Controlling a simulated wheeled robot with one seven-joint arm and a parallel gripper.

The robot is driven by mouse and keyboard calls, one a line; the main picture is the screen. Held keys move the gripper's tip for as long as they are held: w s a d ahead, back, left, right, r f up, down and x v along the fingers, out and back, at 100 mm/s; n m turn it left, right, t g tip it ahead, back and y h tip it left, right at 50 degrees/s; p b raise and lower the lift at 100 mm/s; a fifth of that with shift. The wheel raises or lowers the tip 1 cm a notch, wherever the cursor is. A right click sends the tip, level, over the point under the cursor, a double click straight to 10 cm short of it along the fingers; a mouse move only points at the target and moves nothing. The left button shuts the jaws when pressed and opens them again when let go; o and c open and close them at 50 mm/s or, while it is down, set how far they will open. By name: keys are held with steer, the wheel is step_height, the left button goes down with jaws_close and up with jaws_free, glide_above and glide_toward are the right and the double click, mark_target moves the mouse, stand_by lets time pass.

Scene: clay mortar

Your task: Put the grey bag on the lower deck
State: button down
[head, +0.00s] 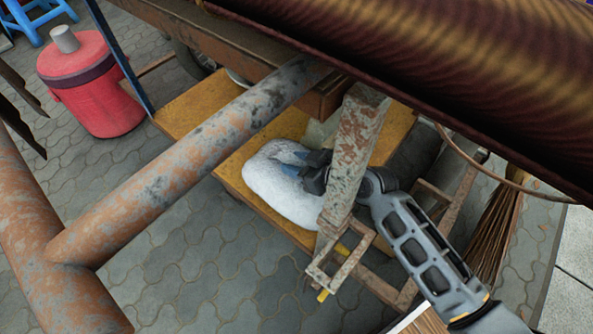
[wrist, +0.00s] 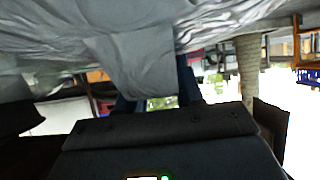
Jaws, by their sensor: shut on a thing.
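The grey bag (head: 277,191) is a pale, rounded sack with a blue patch on top. In the head view it is over the front part of the yellow lower deck (head: 187,105), overlapping its near edge. I cannot tell whether its underside touches the deck. My gripper (head: 308,170) is shut on the bag's upper right side, partly hidden by a rusty upright. In the wrist view the bag's creased grey cloth (wrist: 135,60) fills the top, and a fold of it hangs between my gripper's fingers (wrist: 157,92).
A rusty upright (head: 352,150) stands in front of my gripper. A thick rusty pipe (head: 190,155) crosses on the left, and a dark ribbed roll (head: 430,70) overhangs at the top right. A red cooler (head: 95,90) stands on the paving, and a broom (head: 497,215) is at right.

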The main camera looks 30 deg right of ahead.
steer(key=shift+w+f+b, duration=0.1)
steer(key=shift+f+b, duration=0.45)
steer(key=shift+f, duration=0.75)
steer(key=shift+f, duration=0.1)
steer(key=c, duration=0.7)
jaws_free()
steer(key=shift+f, duration=0.1)
steer(key=p+v, duration=0.4)
steer(key=v, duration=0.8)
